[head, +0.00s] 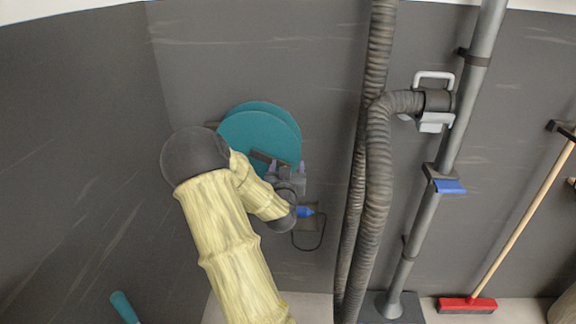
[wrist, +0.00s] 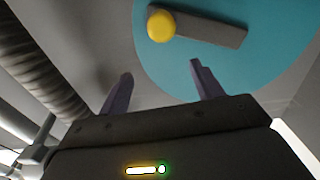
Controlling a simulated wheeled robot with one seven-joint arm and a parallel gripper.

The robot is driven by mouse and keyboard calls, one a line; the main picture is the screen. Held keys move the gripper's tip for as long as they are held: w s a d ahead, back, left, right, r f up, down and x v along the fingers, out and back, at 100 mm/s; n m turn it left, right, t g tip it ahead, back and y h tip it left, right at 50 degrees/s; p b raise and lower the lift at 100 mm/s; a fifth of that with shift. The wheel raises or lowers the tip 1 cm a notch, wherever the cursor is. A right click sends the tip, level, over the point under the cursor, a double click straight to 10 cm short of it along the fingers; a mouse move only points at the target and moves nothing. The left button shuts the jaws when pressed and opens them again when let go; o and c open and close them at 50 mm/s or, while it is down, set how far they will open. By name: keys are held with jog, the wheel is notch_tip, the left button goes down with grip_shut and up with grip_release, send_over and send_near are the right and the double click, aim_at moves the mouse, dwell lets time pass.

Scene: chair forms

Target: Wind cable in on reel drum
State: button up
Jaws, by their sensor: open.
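The reel drum (head: 258,133) is a pair of teal discs on the dark wall, partly hidden by my arm. One teal disc (wrist: 275,70) fills the upper right of the wrist view. A grey crank bar (wrist: 215,31) lies across it, with a round yellow knob (wrist: 160,26) at its left end. My gripper (wrist: 160,82) is open, its two purple fingers apart and empty, with the knob beyond the gap between them. In the head view my gripper (head: 287,167) is at the drum's lower right. A thin black cable (head: 321,238) hangs in a loop below, by a blue plug (head: 305,211).
Thick ribbed hoses (head: 378,190) hang just right of the drum. A grey pipe (head: 452,150) with a blue lever (head: 449,186) stands farther right. A red broom (head: 467,305) leans on the wall. Wall left of the drum is clear.

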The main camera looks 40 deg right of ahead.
jog(key=b+v, duration=0.1)
jog(key=v, duration=0.5)
jog(key=shift+s+a, duration=0.25)
jog(key=shift+a, duration=0.05)
jog(key=shift+f, duration=0.1)
dwell(0.3)
jog(key=w+a+f+n+g+y, duration=0.1)
jog(key=a+f+y, duration=0.3)
jog(key=a, duration=0.3)
jog(key=w+a+f+n+g+y, duration=0.1)
jog(key=a+f+g+y, duration=0.15)
jog(key=a, duration=0.35)
jog(key=s+a+n+g+y, duration=0.2)
jog(key=s+a+n, duration=0.15)
jog(key=a, duration=0.35)
jog(key=s+a+f+n+g+y, duration=0.1)
jog(key=s+a+n+g+y, duration=0.15)
jog(key=s+a, duration=0.35)
jog(key=s+a+n+g+y, duration=0.1)
jog(key=s+a+n+y, duration=0.15)
jog(key=a, duration=0.65)
jog(key=w+p+v, duration=0.3)
jog(key=p+v, duration=1.1)
jog(key=p, duration=0.1)
jog(key=shift+d+r, duration=0.45)
jog(key=shift+r, duration=0.3)
